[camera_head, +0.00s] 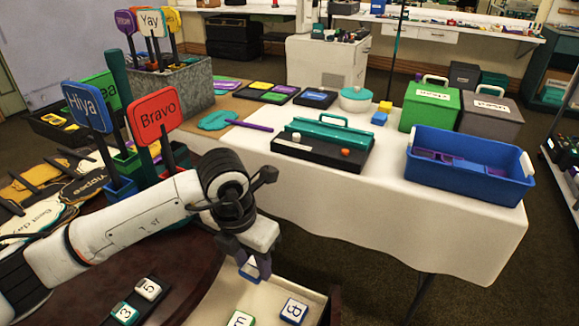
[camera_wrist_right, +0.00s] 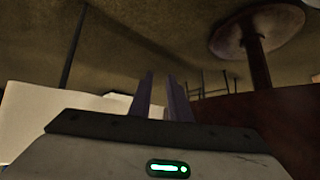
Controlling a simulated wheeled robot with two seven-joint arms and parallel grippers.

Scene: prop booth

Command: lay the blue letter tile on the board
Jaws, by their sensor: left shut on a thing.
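My left gripper (camera_head: 254,268) comes in from the left, pointing down, shut on a blue-edged white tile (camera_head: 250,271). The fingers partly hide the tile and its letter. It is over the pale tray (camera_head: 215,300) with a wooden rim. A blue-edged tile (camera_head: 293,310) and a green-edged tile (camera_head: 240,319) lie in that tray. A dark board (camera_head: 152,309) at the bottom left carries tiles marked 3 (camera_head: 124,313) and 5 (camera_head: 148,288). My right gripper (camera_wrist_right: 161,95) shows only in the right wrist view, its fingers apart with nothing between them.
Sign paddles, including red Bravo (camera_head: 154,114) and blue Hiya (camera_head: 86,106), stand left behind my left arm. A white-covered table (camera_head: 460,225) holds a blue bin (camera_head: 465,185), a black case with teal handle (camera_head: 320,150) and a green box (camera_head: 430,108).

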